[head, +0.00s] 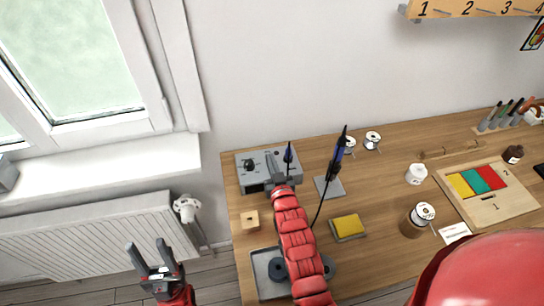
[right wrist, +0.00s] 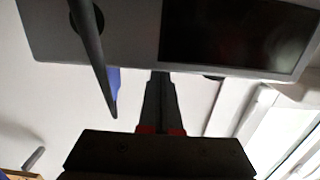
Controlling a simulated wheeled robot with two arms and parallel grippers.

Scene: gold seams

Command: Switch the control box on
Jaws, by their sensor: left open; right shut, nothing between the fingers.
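The grey control box (head: 250,178) sits at the table's back left corner, with a black knob on its left part. My right gripper (head: 271,157) is shut and empty at the right part of the box, partly covering it. In the right wrist view the shut fingers (right wrist: 160,78) point at the edge of a grey box face (right wrist: 130,48) with a dark panel (right wrist: 235,30). I cannot tell whether they touch it. No switch can be made out. My left gripper (head: 148,246) is open and empty, left of the table.
A blue-handled tool (head: 338,155) with a black cable stands right of my right arm. A grey tray (head: 262,270), a wooden block (head: 250,220) and a yellow sponge (head: 347,226) lie nearby. A radiator (head: 90,235) and window sill (head: 100,165) are at left.

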